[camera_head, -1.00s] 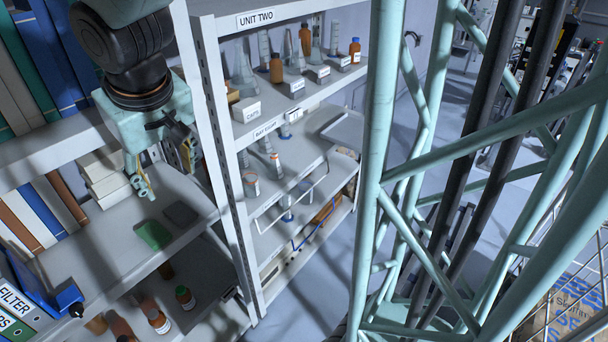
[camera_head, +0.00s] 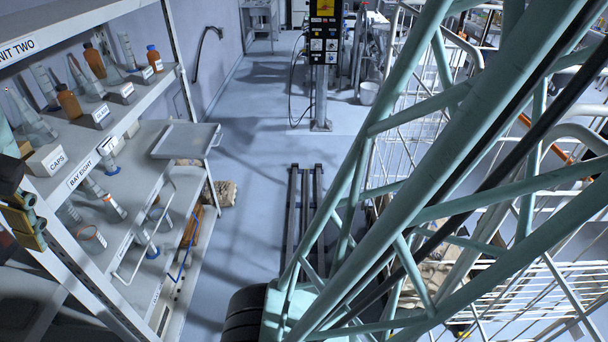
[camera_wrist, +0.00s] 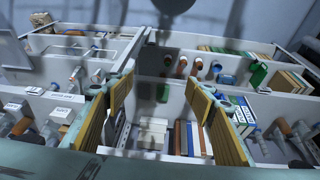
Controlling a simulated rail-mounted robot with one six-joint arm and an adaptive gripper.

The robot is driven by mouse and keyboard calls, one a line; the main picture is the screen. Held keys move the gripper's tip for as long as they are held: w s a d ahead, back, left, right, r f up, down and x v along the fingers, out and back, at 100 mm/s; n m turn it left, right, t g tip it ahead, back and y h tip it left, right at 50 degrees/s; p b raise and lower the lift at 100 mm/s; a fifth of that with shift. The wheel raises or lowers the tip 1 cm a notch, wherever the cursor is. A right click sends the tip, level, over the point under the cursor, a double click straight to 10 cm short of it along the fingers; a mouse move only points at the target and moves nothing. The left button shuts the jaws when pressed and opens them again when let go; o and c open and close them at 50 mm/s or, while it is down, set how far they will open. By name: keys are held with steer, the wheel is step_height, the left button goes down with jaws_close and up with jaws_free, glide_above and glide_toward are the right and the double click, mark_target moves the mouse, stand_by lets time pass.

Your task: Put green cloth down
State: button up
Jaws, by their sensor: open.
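My gripper (camera_wrist: 165,110) is open in the wrist view, its two yellow-padded fingers wide apart with nothing held between them. In the head view only part of my gripper (camera_head: 26,222) shows at the left edge. I cannot make out the green cloth in either current view. A green item (camera_wrist: 258,75) at the right of the wrist view is too small to identify. The shelf unit (camera_wrist: 140,75) fills the wrist view, with white boxes (camera_wrist: 153,134) and upright books (camera_wrist: 188,138) visible beyond and between the fingers.
In the head view, a rack marked UNIT TWO (camera_head: 178,92) stands close on the left, holding glassware, brown bottles (camera_head: 94,60) and a CAPS box (camera_head: 46,160). A grey tray (camera_head: 186,139) juts from it. Open floor (camera_head: 255,130) lies beyond. Wire cages (camera_head: 530,290) stand right.

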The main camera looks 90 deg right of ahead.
steer(key=s+a+r, duration=0.1)
steer(key=s+a, duration=0.1)
steer(key=s, duration=0.7)
steer(key=shift+r+y, duration=0.15)
steer(key=shift+y, duration=0.15)
steer(key=shift+s, duration=0.2)
step_height(320, 180, down, 21)
steer(key=b, duration=2)
steer(key=shift+r+b, duration=0.15)
steer(key=shift+b, duration=0.2)
steer(key=shift+o, duration=0.5)
steer(key=shift+w, duration=0.1)
